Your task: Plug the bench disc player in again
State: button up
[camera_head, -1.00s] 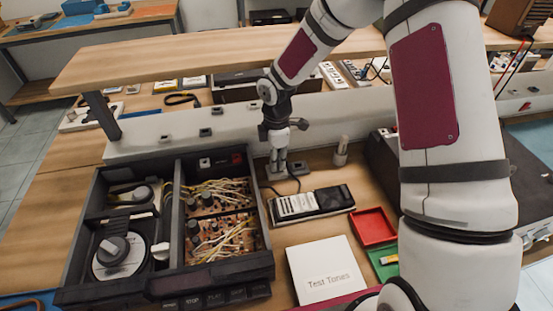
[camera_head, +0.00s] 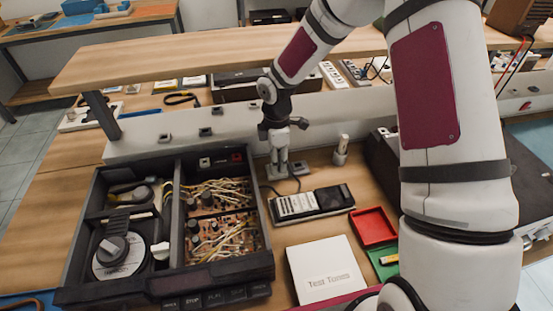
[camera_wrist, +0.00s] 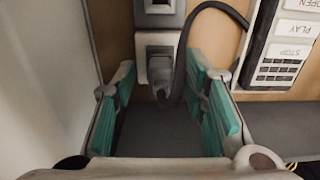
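The disc player (camera_head: 168,291) is the open black case at the left, with a disc and wired circuit boards inside. My gripper (camera_head: 278,174) points down behind its right rear corner. In the wrist view my open gripper (camera_wrist: 165,100) has teal pads on either side of a dark cable end (camera_wrist: 168,92), with a gap on both sides. The cable (camera_wrist: 183,55) arches to the right from beside a grey plug-like block (camera_wrist: 160,62). Another grey block, perhaps a socket (camera_wrist: 159,12), lies above it. Whether the plug is seated in anything is unclear.
A button-labelled unit (camera_head: 312,203) lies close to my gripper. A white "Test Tones" booklet (camera_head: 325,270), a red tray (camera_head: 373,227) and a small upright holder (camera_head: 341,152) lie to the right. A raised shelf (camera_head: 200,59) and a pale rail (camera_head: 150,140) stand behind.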

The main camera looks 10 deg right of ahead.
notch_tip(320, 180, up, 17)
jog(key=p, duration=0.2)
dwell(1.0)
jog(key=shift+f, duration=0.15)
jog(key=s+d+r+m+t+h, duration=0.1)
jog(key=s+d+r+m, duration=0.1)
jog(key=s+r+m, duration=0.35)
jog(key=s+d+r+m+t+h, duration=0.1)
jog(key=s+d+r+m, duration=0.2)
jog(key=s+r, duration=0.55)
jog(key=s+d+r+m+t+y, duration=0.1)
jog(key=s+m, duration=0.3)
jog(key=s, duration=0.3)
jog(key=s+r+m+t+y, duration=0.1)
jog(key=s+m+t, duration=0.1)
jog(key=s+m, duration=0.3)
jog(key=s, duration=0.3)
jog(key=shift+s+d+r, duration=0.3)
jog(key=shift+d+r, duration=0.05)
jog(key=shift+r, duration=0.05)
jog(key=shift+m, duration=0.25)
